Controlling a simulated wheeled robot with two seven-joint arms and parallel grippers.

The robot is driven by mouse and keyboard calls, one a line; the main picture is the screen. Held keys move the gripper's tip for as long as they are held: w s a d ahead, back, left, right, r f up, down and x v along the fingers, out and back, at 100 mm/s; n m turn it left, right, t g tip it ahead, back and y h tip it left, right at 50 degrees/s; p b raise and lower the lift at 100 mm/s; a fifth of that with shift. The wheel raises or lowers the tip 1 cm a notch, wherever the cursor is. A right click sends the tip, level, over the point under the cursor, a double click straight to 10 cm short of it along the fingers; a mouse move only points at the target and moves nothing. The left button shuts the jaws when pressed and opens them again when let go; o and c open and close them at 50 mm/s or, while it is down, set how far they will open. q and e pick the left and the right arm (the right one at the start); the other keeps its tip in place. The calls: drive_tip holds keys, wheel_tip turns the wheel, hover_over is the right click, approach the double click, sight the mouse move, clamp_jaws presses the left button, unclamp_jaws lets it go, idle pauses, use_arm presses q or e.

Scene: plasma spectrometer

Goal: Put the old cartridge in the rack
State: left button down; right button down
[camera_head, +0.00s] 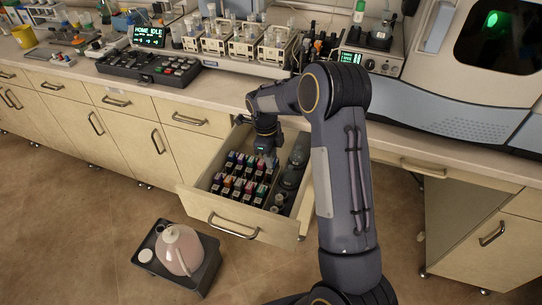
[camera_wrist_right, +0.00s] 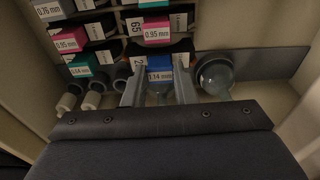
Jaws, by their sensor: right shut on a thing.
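The open drawer (camera_head: 248,228) holds a rack (camera_head: 214,188) with several cartridges in rows, their coloured tops showing. My right gripper (camera_head: 264,151) reaches down into the back of the drawer, at the far end of the rows. My left gripper is out of view.
Round glass pieces (camera_wrist_right: 215,75) lie close beside the gripper in the drawer, and small white-tipped vials (camera_wrist_right: 67,101) stand on the other side. The drawer walls are near. The counter above carries instruments.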

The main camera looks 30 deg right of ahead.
drive_tip(key=shift+f+b, duration=0.8)
drive_tip(key=shift+f, duration=0.35)
drive_tip(key=c, duration=1.1)
unclamp_jaws()
wheel_tip(320, 180, up, 8)
drive_tip(key=shift+w+a, duration=0.3)
drive_tip(key=shift+w, duration=0.05)
drive_tip(key=shift+f, duration=0.15)
